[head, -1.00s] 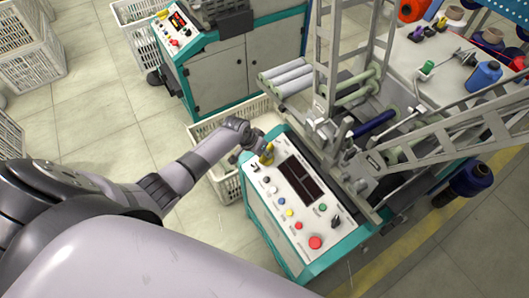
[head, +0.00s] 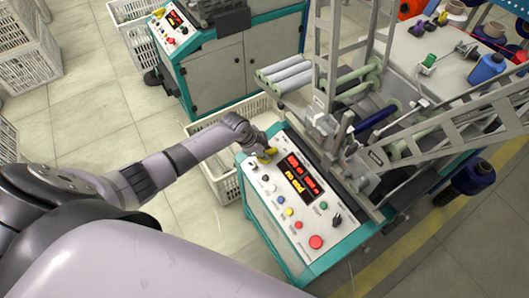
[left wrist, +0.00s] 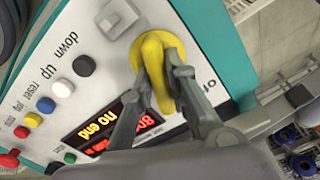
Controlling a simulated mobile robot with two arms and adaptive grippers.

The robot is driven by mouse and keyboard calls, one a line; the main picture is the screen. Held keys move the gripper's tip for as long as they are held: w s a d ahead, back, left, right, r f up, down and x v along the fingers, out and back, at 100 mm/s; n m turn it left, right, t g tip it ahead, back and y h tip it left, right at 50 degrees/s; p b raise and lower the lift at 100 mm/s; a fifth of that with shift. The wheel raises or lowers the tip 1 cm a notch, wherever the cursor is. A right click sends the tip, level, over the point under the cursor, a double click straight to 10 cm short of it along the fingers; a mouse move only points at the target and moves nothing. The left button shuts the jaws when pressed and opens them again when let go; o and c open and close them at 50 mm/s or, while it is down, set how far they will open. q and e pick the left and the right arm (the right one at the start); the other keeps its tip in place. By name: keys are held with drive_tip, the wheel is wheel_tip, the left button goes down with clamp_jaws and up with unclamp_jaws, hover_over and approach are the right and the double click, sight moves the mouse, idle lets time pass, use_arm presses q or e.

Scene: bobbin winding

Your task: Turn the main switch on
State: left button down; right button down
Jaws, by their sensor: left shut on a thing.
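The main switch is a yellow rotary handle on the upper left of the white control panel (head: 275,204) of the machine. In the left wrist view the yellow switch (left wrist: 153,58) sits between the two fingers of my left gripper (left wrist: 150,90), which is shut on it. In the head view my left gripper (head: 264,150) is at the panel's top corner and partly hides the switch. The panel's display (head: 297,172) is lit with red and yellow characters, and it reads "no end" in the left wrist view (left wrist: 100,125). My right gripper is not in view.
Several coloured buttons and a red knob (head: 316,242) lie along the panel. White crates (head: 218,180) stand beside the machine, and a second machine (head: 235,60) stands behind. A grey metal frame (head: 450,125) rises to the right.

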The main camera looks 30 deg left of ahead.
use_arm(q)
drive_tip(key=shift+m, duration=0.7)
drive_tip(key=c, duration=1.6)
unclamp_jaws()
drive_tip(key=shift+o, duration=0.2)
drive_tip(key=shift+s+r, duration=0.1)
drive_tip(key=v, duration=1.1)
drive_tip(key=shift+s+r, duration=0.2)
drive_tip(key=shift+r, duration=0.15)
